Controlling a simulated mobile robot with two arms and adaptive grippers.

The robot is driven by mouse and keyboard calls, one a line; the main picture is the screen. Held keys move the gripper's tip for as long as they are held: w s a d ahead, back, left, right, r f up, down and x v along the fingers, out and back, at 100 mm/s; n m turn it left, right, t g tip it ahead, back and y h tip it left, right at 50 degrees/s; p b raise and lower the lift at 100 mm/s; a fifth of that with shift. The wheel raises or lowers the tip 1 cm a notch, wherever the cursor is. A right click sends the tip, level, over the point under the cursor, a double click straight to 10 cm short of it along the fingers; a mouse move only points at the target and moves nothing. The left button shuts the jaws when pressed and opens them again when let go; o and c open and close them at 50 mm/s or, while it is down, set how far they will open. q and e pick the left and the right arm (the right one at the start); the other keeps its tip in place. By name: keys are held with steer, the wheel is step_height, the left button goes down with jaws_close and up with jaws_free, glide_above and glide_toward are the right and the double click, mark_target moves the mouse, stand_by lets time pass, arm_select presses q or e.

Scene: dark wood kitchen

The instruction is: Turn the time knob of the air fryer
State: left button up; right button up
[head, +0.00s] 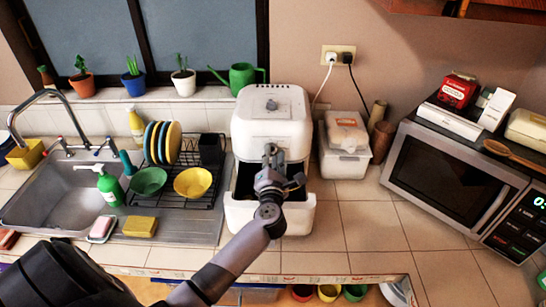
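The white air fryer (290,131) stands on the tiled counter in the middle of the head view. A small grey knob (271,104) shows on its top. Its drawer (301,217) is pulled out towards me, with a dark inside. My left arm comes up from the lower left, and my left gripper (270,155) is in front of the fryer's front face, above the open drawer. It appears below the top knob in the picture. I cannot tell whether it touches the fryer, or whether its fingers are open. My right gripper is out of view.
A dish rack (205,190) with bowls and plates and a sink (65,190) are to the left. A white lidded container (344,150) stands close right of the fryer, below a socket with cords. A microwave (455,175) is further right.

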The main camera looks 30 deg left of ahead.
arm_select(q)
steer(key=v, duration=1.1)
steer(key=shift+s+d, duration=0.2)
steer(key=shift+s, duration=0.05)
steer(key=shift+s+d, duration=0.1)
steer(key=shift+s, duration=0.1)
